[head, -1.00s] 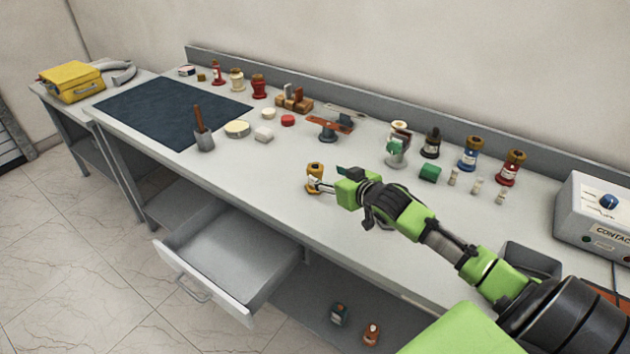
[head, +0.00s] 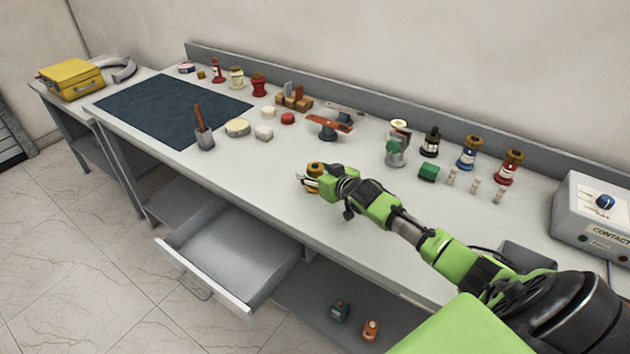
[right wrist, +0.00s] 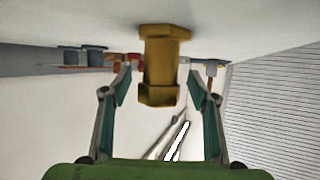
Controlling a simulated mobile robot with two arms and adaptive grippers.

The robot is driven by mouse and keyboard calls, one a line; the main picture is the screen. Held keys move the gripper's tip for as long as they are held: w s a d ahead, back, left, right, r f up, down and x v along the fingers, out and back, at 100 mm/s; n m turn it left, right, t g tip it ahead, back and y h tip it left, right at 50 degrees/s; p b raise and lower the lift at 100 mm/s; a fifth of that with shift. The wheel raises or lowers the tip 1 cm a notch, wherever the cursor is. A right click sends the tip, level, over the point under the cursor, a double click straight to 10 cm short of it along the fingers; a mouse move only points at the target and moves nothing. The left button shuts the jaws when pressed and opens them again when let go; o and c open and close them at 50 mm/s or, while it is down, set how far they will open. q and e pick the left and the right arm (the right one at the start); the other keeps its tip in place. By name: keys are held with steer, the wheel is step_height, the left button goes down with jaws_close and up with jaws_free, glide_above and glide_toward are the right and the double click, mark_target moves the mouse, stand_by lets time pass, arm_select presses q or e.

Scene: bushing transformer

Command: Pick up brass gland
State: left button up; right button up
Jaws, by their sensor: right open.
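The brass gland (head: 315,167) stands on the bench top, partly hidden by my right gripper (head: 308,181) in the head view. In the right wrist view the gland (right wrist: 162,68) is a gold-brown piece with a hex-like collar at each end and a narrower middle. The two fingers of my right gripper (right wrist: 159,82) are open, one on each side of the gland. A gap shows between each finger and the gland, and nothing is gripped. My left gripper is out of view.
A control box (head: 597,215) is at the right end. An open drawer (head: 232,262) juts out below the bench front.

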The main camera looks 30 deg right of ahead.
steer(key=c, duration=1.5)
steer(key=shift+r, duration=0.1)
steer(key=shift+r, duration=0.1)
